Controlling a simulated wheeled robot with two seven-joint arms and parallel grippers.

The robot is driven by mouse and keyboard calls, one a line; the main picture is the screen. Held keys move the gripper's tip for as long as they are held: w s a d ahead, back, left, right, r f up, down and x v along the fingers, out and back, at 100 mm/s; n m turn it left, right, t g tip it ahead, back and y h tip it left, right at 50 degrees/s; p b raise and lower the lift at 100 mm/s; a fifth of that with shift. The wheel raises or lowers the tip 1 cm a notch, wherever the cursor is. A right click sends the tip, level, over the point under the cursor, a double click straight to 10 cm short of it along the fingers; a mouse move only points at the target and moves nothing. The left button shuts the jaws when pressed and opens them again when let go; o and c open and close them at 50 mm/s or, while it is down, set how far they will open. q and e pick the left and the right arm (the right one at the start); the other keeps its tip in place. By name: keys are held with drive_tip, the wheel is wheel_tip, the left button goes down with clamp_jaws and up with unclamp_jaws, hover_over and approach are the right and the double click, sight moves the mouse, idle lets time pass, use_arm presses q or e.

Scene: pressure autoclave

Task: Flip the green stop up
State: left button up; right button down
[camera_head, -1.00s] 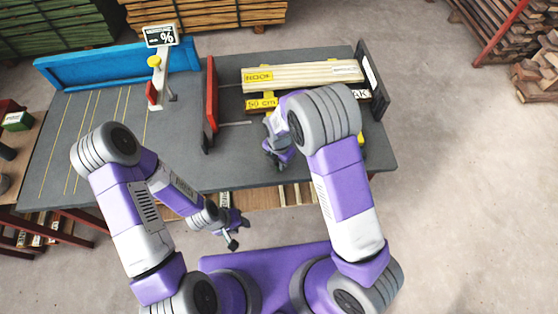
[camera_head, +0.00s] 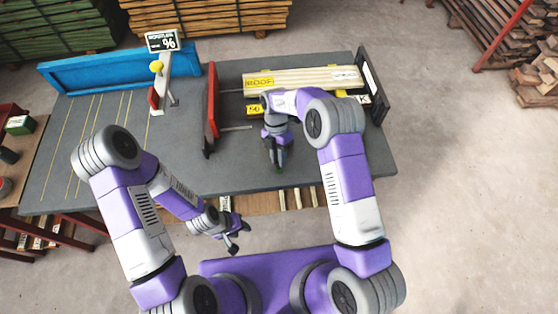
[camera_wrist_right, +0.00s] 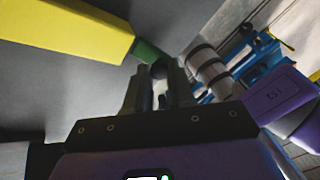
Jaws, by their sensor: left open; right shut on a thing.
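The green stop is mostly hidden; in the right wrist view a green piece (camera_wrist_right: 150,52) shows at the end of a yellow bar (camera_wrist_right: 75,28), at my right fingertips. In the head view a small dark green bit (camera_head: 280,168) shows at the tip of my right gripper (camera_head: 278,162), low over the front of the grey bench. My right gripper, also in the wrist view (camera_wrist_right: 160,75), is shut on the green piece. My left gripper (camera_head: 234,235) is open and empty in front of the bench's front edge.
A red upright plate (camera_head: 212,100) stands left of my right gripper, a black one (camera_head: 371,86) to the right. Pale boards (camera_head: 305,78) labelled ROOF lie between them. A post with a yellow knob (camera_head: 157,68) and a blue rail (camera_head: 105,70) are at the back left. The bench's left is clear.

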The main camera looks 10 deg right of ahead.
drive_tip(key=shift+w+g+b, duration=0.45)
drive_tip(key=shift+g+b, duration=0.1)
drive_tip(key=shift+g, duration=0.35)
drive_tip(key=c, duration=1)
unclamp_jaws()
drive_tip(key=shift+w+r, duration=0.1)
drive_tip(key=shift+v, duration=3.7)
